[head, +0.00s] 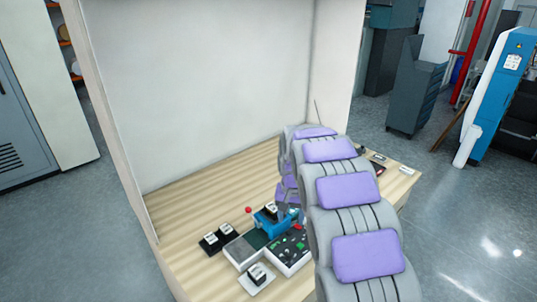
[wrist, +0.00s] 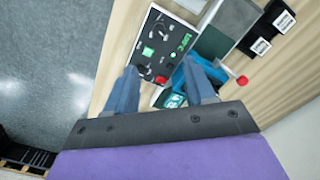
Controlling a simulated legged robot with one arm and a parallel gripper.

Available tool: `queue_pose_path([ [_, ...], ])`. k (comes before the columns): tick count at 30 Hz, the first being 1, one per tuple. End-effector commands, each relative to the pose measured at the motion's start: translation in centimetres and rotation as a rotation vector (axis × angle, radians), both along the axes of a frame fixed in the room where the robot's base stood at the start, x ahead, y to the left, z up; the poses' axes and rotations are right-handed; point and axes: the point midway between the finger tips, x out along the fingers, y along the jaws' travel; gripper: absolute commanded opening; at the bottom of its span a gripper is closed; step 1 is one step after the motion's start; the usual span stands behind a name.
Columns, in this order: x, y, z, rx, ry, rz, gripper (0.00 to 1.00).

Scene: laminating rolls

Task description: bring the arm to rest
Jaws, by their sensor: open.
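My gripper (wrist: 160,66) is open in the wrist view, its two blue-grey fingers apart with nothing seen held between them. The fingers point toward a black control panel (wrist: 160,42) with green marks and a blue device (wrist: 212,74) with a red knob (wrist: 242,80). Height above them is hard to tell. In the head view my arm, grey with purple pads, reaches over the right part of the wooden table (head: 185,195) and hides much of the gripper. The blue device (head: 262,221) and the panel (head: 291,252) show just left of the arm.
Black blocks with white labels (head: 211,242) stand left of the device, and another labelled block sits on a white plate (head: 262,287) in front. Bare wood shows at left.

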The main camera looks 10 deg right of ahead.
Motion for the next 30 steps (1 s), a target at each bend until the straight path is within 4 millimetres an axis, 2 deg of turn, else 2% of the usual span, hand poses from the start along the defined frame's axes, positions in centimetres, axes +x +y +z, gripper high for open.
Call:
queue_pose_path([
  [5, -1.8, -0.2, 1.1, -0.003, 0.003, 0.009, 0.54],
  [8, -4.4, -0.4, 2.1, -0.006, 0.014, 0.021, 0.54],
  [18, -15.3, -0.8, 5.0, -0.007, 0.054, 0.084, 0.54],
  [25, -23.2, -0.8, 5.5, -0.001, 0.083, 0.134, 0.54],
  [30, -29.2, -0.7, 5.0, 0.007, 0.107, 0.176, 0.54],
])
